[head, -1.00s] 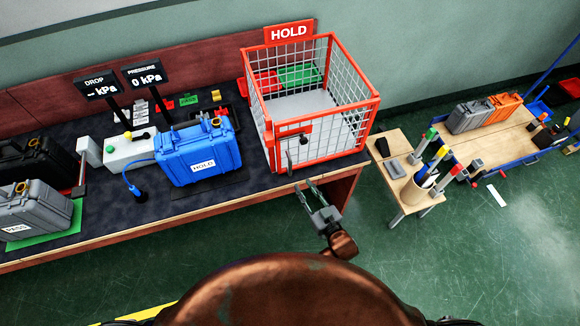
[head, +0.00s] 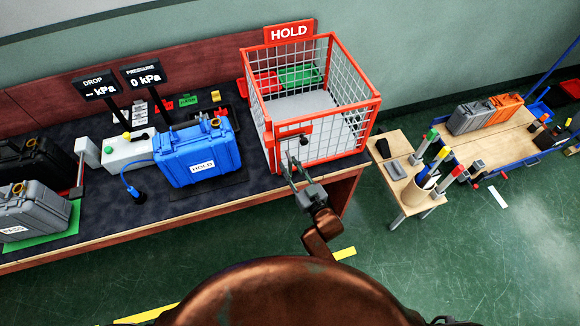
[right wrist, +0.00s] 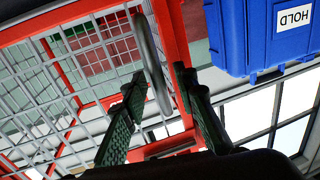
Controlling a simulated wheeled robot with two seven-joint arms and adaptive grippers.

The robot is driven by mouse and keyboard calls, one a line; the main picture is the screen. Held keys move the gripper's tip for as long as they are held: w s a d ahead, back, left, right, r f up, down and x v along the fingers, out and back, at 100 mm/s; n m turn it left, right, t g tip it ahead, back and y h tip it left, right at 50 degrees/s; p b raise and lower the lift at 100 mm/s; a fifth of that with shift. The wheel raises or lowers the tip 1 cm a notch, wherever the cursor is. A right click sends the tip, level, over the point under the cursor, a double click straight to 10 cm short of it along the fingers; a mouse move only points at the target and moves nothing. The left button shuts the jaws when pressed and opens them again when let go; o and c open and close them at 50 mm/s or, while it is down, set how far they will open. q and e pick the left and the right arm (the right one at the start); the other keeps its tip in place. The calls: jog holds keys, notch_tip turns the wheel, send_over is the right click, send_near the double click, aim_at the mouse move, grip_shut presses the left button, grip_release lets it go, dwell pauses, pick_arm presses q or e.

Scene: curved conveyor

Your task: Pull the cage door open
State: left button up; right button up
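The red-framed wire cage (head: 345,120) stands on the bench under a HOLD sign. Its front door (head: 318,150) looks shut, with a latch box and an upright grey handle (head: 289,157) on its left part. My right gripper (head: 291,170) is at the handle, in front of the door. In the right wrist view, the curved grey handle (right wrist: 147,45) comes between the two open fingers of my right gripper (right wrist: 162,80). The fingers stand apart on either side of it; contact is not clear. My left gripper is not in view.
A blue HOLD case (head: 205,155) stands on the bench just left of the cage and also shows in the right wrist view (right wrist: 250,40). A small wooden table (head: 400,175) with a cup of markers is to the right. Green floor is free before the bench.

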grip_shut()
dwell(0.6)
